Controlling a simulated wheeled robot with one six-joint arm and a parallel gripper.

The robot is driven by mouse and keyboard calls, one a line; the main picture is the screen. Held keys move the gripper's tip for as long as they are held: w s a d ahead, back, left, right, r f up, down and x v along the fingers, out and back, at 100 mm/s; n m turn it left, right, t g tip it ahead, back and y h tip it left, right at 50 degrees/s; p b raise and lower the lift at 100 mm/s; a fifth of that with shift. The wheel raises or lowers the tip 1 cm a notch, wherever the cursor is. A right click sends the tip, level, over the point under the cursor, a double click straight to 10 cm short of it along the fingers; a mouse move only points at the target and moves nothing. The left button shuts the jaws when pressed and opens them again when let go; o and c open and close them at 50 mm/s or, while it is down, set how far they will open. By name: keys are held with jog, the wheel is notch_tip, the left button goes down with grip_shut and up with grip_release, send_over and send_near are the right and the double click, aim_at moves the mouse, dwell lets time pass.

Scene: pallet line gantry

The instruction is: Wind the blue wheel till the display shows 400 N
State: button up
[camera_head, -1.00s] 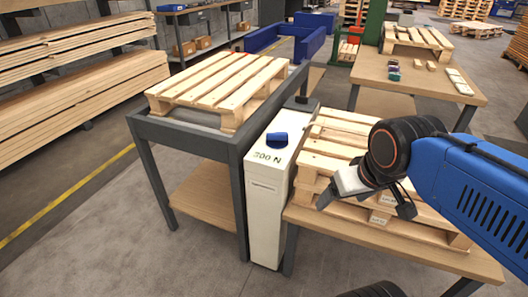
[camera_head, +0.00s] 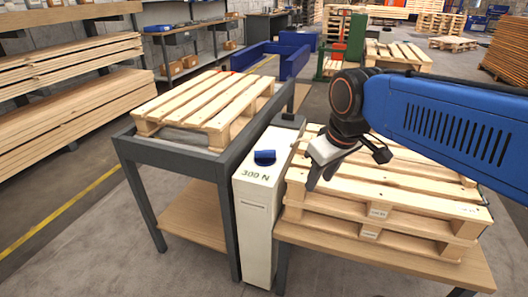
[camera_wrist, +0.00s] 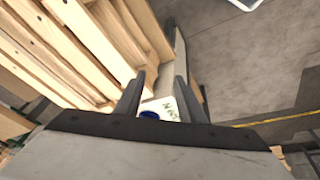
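The blue wheel (camera_head: 264,157) sits on top of a narrow white cabinet (camera_head: 256,225). The display (camera_head: 255,174) on the cabinet, just in front of the wheel, reads 300 N. My gripper (camera_head: 321,178) is open and empty, pointing down above the stacked pallets to the right of the cabinet. It is apart from the wheel. In the wrist view the two fingers of my gripper (camera_wrist: 158,92) are spread. The blue wheel (camera_wrist: 149,115) shows between them near the gripper body, partly cut off, with part of the white cabinet and its lettering.
A dark metal bench (camera_head: 180,151) with a slatted pallet (camera_head: 208,104) stands left of the cabinet. Stacked pallets (camera_head: 400,205) on a wooden table (camera_head: 380,262) stand right of it, under my arm. A dark post top (camera_head: 289,121) is behind the wheel.

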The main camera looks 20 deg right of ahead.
jog(key=w+a+r+n+g, duration=0.25)
jog(key=w+r+n, duration=0.4)
jog(key=w, duration=0.75)
notch_tip(320, 180, up, 3)
jog(key=n+g, duration=0.1)
jog(key=n, duration=0.4)
send_over(265, 150)
notch_tip(265, 150, down, 17)
jog(key=shift+f, duration=0.1)
grip_shut()
